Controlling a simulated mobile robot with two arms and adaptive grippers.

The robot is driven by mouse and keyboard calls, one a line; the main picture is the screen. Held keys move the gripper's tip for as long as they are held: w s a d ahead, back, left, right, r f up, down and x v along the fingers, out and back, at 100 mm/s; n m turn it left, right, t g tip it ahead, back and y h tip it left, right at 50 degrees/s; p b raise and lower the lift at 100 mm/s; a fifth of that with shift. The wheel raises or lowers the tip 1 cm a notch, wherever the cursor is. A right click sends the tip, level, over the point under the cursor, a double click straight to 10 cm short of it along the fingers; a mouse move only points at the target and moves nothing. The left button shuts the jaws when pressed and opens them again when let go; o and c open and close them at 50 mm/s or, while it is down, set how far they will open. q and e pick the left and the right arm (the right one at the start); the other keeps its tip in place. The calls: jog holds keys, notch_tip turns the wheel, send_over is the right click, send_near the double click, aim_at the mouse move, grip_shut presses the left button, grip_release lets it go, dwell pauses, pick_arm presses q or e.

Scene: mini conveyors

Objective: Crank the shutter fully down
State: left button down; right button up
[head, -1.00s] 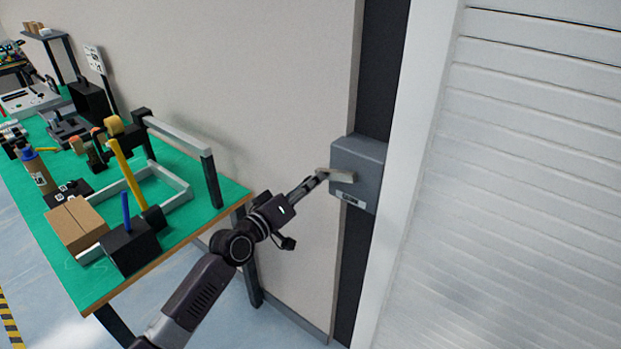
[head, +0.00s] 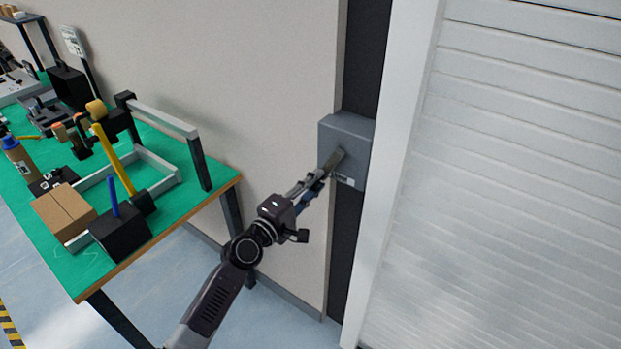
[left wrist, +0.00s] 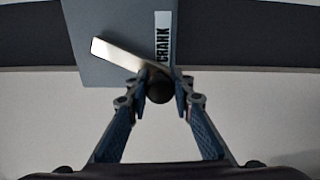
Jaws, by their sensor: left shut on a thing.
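The grey crank box (head: 350,132) is mounted on the dark post left of the shutter. A flat metal crank arm (head: 334,160) is on the box face; in the left wrist view the crank arm (left wrist: 117,54) slants down to a dark round knob (left wrist: 159,91). My left gripper (left wrist: 159,97) is shut on this knob, a finger on each side; it also shows in the head view (head: 318,177). The white slatted shutter (head: 500,190) fills the right; its bottom edge is out of view.
A green-topped workbench (head: 190,200) stands to the left with a cardboard box (head: 64,215), a black block (head: 120,234) and several tools. A pale wall (head: 250,90) lies behind my left arm. The floor between bench and wall shows bare.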

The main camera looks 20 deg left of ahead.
pick_arm(q)
jog(key=shift+s+d+f+n, duration=0.1)
jog(key=shift+d+f+n, duration=0.1)
jog(key=shift+n, duration=0.2)
jog(key=c, duration=1.7)
grip_release()
jog(key=shift+o, duration=0.2)
jog(key=v, duration=1.2)
